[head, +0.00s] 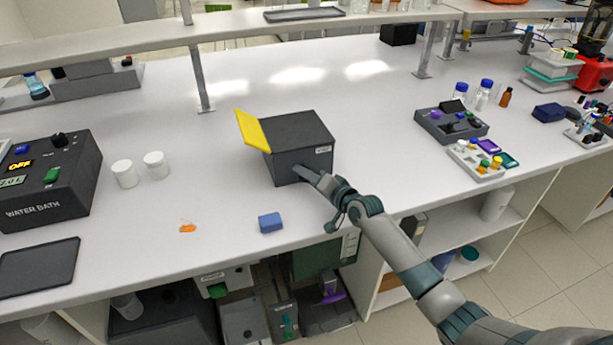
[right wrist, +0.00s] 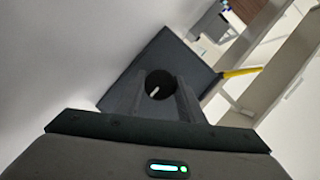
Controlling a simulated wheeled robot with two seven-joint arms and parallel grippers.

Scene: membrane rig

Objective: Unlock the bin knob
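The bin is a dark grey box (head: 299,133) standing on the white bench in the head view, with a yellow flap (head: 252,129) raised at its upper left. My right gripper (head: 304,174) is at the box's front face, and its arm hides part of that face. In the right wrist view the box's face (right wrist: 135,90) lies ahead, with a round dark knob (right wrist: 160,84) bearing a short white mark. My right gripper's fingers (right wrist: 166,98) stand apart, one on each side of the knob's lower part. I cannot tell whether they touch it. My left gripper is not in view.
Two white jars (head: 140,168) and a water bath (head: 45,180) stand to the left. A grey device (head: 451,126) stands to the right. The bench behind the box is clear.

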